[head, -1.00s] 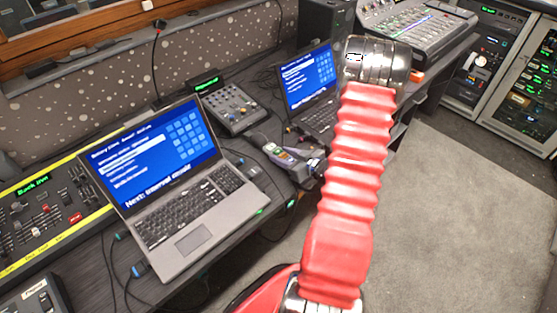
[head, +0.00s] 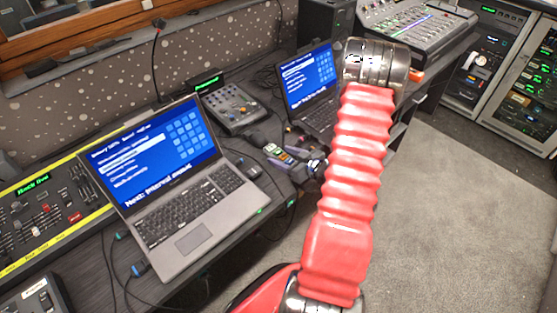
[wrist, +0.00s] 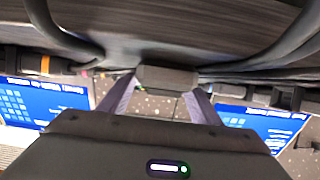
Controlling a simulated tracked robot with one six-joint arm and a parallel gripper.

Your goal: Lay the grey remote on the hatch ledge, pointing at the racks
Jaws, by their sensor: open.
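In the head view my gripper (head: 287,155) is low over the desk, just right of the front laptop and below the small mixer. Its jaws are open. In the wrist view my gripper (wrist: 160,95) shows two pale fingers spread apart, with a dark grey block (wrist: 167,78) across the gap at their tips. It may be the grey remote seen end-on, but I cannot tell for sure, nor whether the fingers touch it. The hatch ledge (head: 130,38) runs under the wood-framed window at upper left, with dark, flat items lying on it.
The front laptop (head: 180,190), small mixer (head: 232,105) and rear laptop (head: 310,85) crowd the desk around my gripper. A gooseneck microphone (head: 154,60) stands before the ledge. Cables trail over the desk. Racks (head: 500,75) stand at upper right. The carpet (head: 450,220) is clear.

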